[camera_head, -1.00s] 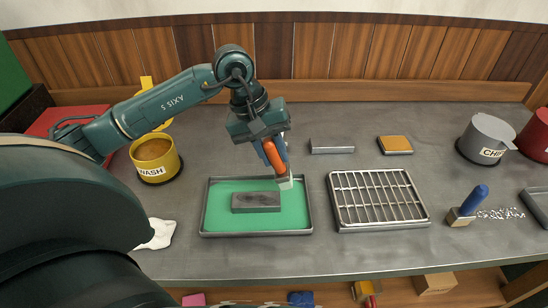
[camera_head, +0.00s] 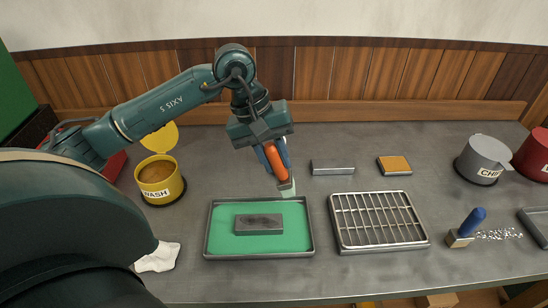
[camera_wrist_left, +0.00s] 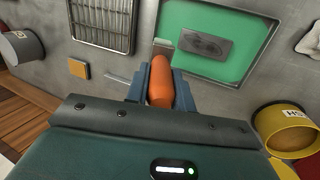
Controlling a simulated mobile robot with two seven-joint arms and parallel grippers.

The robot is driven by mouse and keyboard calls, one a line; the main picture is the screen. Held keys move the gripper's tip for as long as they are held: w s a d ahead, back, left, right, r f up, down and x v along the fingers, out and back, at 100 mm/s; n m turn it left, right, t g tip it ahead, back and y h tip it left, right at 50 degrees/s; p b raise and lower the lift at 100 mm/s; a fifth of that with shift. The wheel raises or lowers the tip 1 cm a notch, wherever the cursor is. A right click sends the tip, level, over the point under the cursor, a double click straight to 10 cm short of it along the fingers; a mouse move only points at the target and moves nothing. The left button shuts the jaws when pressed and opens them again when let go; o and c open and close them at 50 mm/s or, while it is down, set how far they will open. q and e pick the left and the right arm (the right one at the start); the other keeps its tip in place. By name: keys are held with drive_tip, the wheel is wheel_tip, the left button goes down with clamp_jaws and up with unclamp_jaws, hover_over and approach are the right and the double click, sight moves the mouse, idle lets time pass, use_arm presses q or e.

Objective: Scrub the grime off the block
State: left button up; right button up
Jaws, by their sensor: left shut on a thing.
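The block (camera_head: 259,224) is a flat dark grey bar lying in a tray with a green floor (camera_head: 225,241). Dark smudges show on its top in the left wrist view (camera_wrist_left: 205,45). My right gripper is not in view.
A wire rack tray (camera_head: 380,250) is right of the green tray. Behind are a grey bar (camera_head: 332,167) and an orange-topped pad (camera_head: 394,166). A yellow WASH pot (camera_head: 160,180), white cloth (camera_head: 158,257), grey pot (camera_head: 485,160), red pot (camera_head: 534,155) and blue-handled brush (camera_head: 467,227) stand around.

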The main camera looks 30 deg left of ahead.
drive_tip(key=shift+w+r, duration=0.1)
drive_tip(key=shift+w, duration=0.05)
use_arm(q)
drive_tip(key=shift+s+f+b, duration=0.3)
drive_tip(key=shift+b, duration=0.3)
drive_tip(key=shift+s+f+b, duration=0.25)
drive_tip(key=shift+s+b, duration=0.05)
drive_tip(key=shift+b, duration=0.25)
drive_tip(key=shift+s+f+t+b, duration=0.1)
drive_tip(key=shift+s+t+b, duration=0.2)
drive_tip(key=shift+s+b, duration=0.15)
drive_tip(key=shift+s+d+y+b, duration=0.1)
drive_tip(key=shift+s+y+b, duration=0.2)
drive_tip(key=shift+s+b, duration=0.15)
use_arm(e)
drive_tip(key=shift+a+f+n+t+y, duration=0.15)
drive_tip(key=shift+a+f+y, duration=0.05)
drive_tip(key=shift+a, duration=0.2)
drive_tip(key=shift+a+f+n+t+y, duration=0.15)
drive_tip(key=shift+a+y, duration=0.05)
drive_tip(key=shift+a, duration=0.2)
